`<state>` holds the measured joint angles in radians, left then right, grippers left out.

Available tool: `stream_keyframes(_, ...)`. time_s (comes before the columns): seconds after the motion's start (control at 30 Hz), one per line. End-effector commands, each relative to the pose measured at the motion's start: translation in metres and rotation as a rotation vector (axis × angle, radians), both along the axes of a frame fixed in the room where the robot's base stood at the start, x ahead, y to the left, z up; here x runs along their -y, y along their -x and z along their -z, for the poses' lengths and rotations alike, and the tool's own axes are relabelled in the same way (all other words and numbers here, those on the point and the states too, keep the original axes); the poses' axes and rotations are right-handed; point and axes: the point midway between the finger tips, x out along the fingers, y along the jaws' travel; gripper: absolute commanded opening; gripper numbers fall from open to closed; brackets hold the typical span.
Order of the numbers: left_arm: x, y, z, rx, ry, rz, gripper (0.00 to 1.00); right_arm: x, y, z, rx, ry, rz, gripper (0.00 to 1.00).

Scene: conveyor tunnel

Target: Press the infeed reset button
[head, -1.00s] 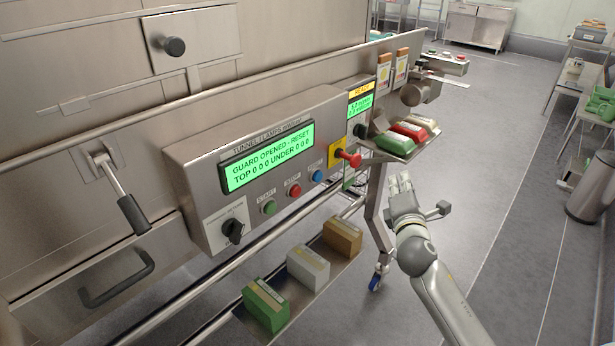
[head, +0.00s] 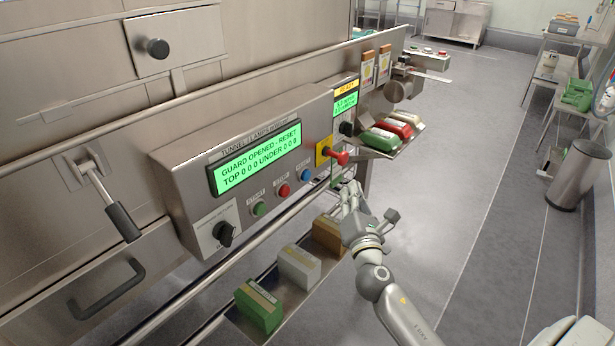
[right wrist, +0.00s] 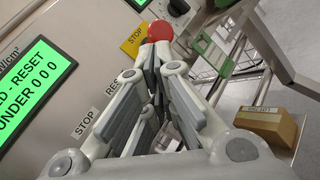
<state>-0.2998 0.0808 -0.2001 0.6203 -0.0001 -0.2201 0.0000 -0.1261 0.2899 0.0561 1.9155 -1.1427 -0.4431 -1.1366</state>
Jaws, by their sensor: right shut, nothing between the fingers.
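The control panel (head: 180,185) has a lit green display (head: 256,158) reading "GUARD OPENED - RESET". Below it are a green button (head: 259,209), a red button (head: 284,190) and a blue button (head: 305,175). The right wrist view shows a RESET label (right wrist: 115,86), but my fingers hide the button there. A red emergency-stop knob (head: 338,157) on a yellow plate sits right of the blue button. My right gripper (head: 350,193) is shut and empty, below and right of the blue button, apart from it in the head view. My left gripper is out of view.
A rail (head: 255,243) runs below the panel. Under it a shelf holds green (head: 258,305), white (head: 298,267) and brown (head: 328,237) boxes. A tray of packs (head: 392,132) juts out beyond the emergency stop. A farther button box (head: 428,59) stands behind.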

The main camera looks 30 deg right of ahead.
Motion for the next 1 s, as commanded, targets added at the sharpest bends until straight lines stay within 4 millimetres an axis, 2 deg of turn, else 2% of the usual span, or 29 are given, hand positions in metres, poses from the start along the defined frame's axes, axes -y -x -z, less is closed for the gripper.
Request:
stream_keyframes(0.17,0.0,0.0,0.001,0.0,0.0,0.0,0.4,-0.006,-0.015,0.0,0.002,-0.002,-0.001,0.0)
stream_keyframes(0.6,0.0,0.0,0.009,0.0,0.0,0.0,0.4,-0.028,-0.068,0.001,0.001,-0.003,0.001,0.0)
stream_keyframes(0.8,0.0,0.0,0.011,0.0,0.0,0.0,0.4,-0.033,-0.079,0.0,0.001,-0.002,0.0,0.0)
stream_keyframes(1.0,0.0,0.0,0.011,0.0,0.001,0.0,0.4,-0.033,-0.08,0.0,0.0,-0.001,0.0,0.0)
